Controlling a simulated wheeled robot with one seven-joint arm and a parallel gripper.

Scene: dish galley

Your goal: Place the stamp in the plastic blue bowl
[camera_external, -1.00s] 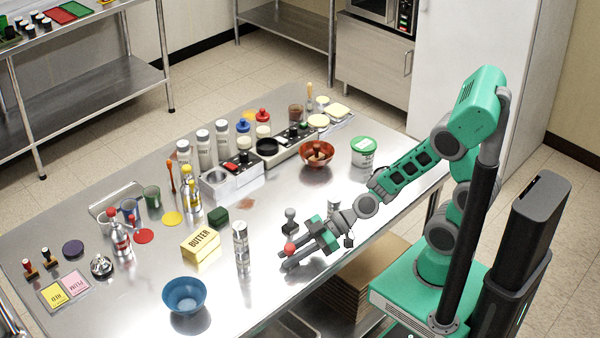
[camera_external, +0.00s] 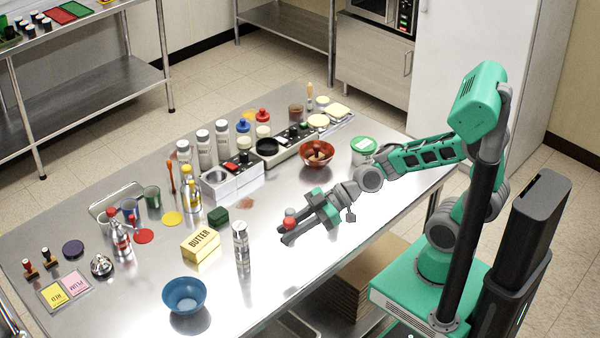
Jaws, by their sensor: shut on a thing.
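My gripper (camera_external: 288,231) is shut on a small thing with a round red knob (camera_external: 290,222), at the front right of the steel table. Only the knob shows clearly; its lower part is hidden by the fingers, so I cannot confirm that it is the stamp. The blue bowl (camera_external: 184,295) stands upright at the table's front left, and it looks empty. My gripper is apart from it, to its right and farther back. Two small stamps with dark and red tops, one (camera_external: 29,270) and another (camera_external: 47,258), stand at the far left.
A tall metal shaker (camera_external: 240,243) stands between my gripper and the bowl. The table's front edge is clear.

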